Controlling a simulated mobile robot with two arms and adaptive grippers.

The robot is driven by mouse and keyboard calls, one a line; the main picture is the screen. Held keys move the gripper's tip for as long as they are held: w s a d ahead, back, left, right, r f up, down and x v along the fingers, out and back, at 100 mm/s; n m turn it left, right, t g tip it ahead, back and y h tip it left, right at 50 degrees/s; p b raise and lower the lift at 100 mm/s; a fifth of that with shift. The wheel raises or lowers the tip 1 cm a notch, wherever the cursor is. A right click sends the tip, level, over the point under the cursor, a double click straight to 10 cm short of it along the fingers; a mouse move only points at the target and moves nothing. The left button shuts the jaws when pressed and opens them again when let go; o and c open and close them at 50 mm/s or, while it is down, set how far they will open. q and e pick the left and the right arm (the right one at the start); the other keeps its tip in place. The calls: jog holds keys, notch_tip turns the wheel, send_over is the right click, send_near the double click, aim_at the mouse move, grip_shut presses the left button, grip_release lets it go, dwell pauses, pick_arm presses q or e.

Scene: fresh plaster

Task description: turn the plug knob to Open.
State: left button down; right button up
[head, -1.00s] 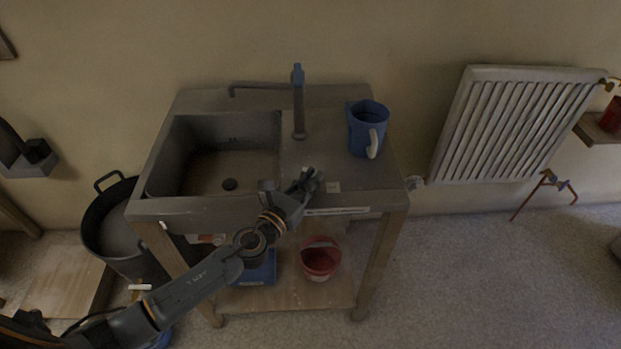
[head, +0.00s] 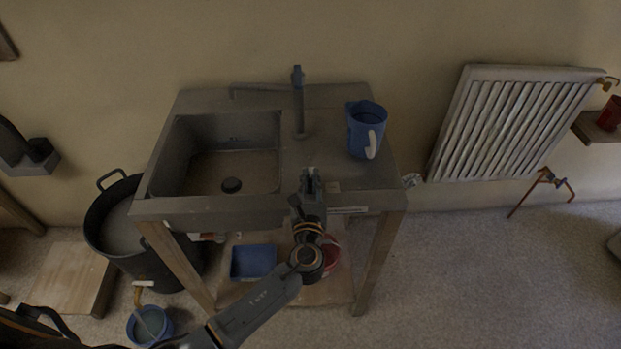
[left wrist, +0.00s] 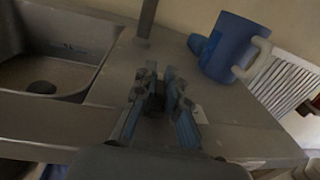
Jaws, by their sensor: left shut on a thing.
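The grey sink (head: 186,207) has a dark round plug (head: 231,185) in its basin, also seen in the left wrist view (left wrist: 42,87). My left gripper (head: 311,173) is over the counter's front part, right of the basin. In the left wrist view its two fingers (left wrist: 160,85) are shut on a small dark thing between them, which I take to be the plug knob (left wrist: 156,102). The knob is mostly hidden by the fingers, so its pointing direction cannot be read. A small pale label (head: 333,187) lies just right of the gripper. My right gripper is not in view.
A blue jug (head: 366,130) stands on the counter behind and right of the gripper. The tap (head: 299,105) rises behind it. A blue tray (head: 253,262) and a partly hidden red bucket (head: 332,256) are on the lower shelf. A radiator (head: 515,125) is to the right.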

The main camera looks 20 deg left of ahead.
pick_arm(q)
jog(key=shift+n+g+y, duration=0.3)
jog(key=shift+n+y, duration=0.3)
jog(key=shift+y, duration=0.3)
jog(key=c, duration=1.4)
grip_release()
jog(key=v, duration=1.2)
